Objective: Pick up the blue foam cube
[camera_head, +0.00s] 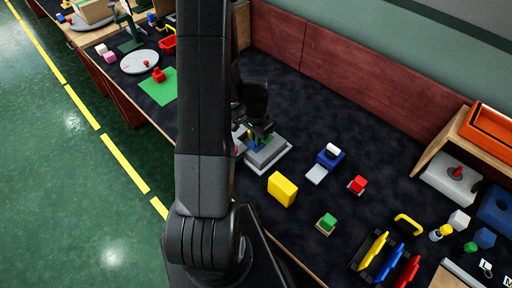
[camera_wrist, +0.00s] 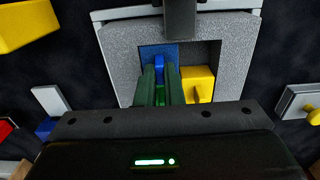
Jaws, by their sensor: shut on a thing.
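The blue foam cube (camera_wrist: 146,52) shows in the wrist view, in the left compartment of a grey foam tray (camera_wrist: 118,55). It has a raised blue ridge on top. My gripper (camera_wrist: 160,84) comes down over the cube, with its two fingers shut on the ridge. The fingers hide part of the cube, and I cannot tell whether it is lifted at all. In the head view, my gripper (camera_head: 260,136) is over the grey tray (camera_head: 268,161), and only a little blue shows there.
A yellow cube (camera_wrist: 203,78) sits in the compartment to the right of the blue cube. On the dark table are a yellow block (camera_head: 282,189), a blue block (camera_head: 329,161), a red cube (camera_head: 357,184) and a green cube (camera_head: 327,223). A reddish wall panel (camera_head: 340,75) runs behind.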

